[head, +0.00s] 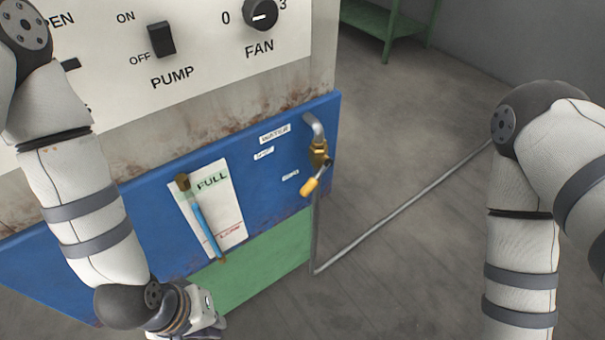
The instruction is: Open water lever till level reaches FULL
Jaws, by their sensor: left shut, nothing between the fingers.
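The water lever (312,186) has a yellow-orange handle and slants down and left from a brass valve (318,153) at the blue panel's right edge. The level gauge (208,229) is a slanting tube on a white card marked FULL near the top and LOW near the bottom. Blue fills most of the tube, and its top appears slightly below the FULL word. My left gripper (208,322) is shut and empty at the bottom edge, below the gauge and well apart from the lever; its fingertips are mostly cut off. My right gripper is out of view below the frame.
A white control panel (205,55) with a PUMP switch (162,40) and FAN knob (261,14) is above the blue panel (265,180). A thin pipe (400,210) runs along the floor. A green table (385,22) stands behind. The floor right of the valve is open.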

